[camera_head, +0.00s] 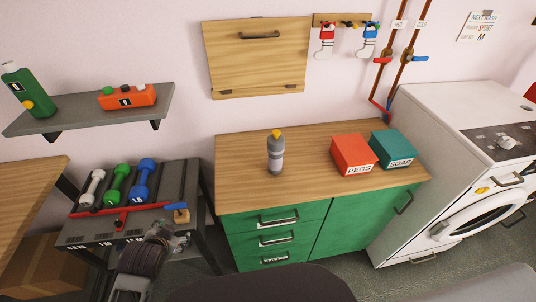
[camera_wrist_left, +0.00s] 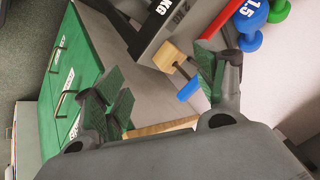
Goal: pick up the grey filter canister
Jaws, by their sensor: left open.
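The grey filter canister (camera_head: 275,157) stands upright on the wooden counter (camera_head: 240,181), left of the red box, with a yellow piece on top. It does not show in the left wrist view. My left gripper is open and empty; its two spread fingers show in the left wrist view (camera_wrist_left: 160,90). In the head view my left arm reaches up at the lower left, in front of the dumbbell rack, well left of and below the canister. Its fingertips are hard to make out there. My right gripper is not in view.
A red PEGS box (camera_head: 353,155) and a teal SOAP box (camera_head: 393,150) stand on the counter's right half. The dumbbell rack (camera_head: 190,180) is left of the counter; a blue-handled wooden block (camera_head: 181,216) lies at its front. The counter around the canister is clear.

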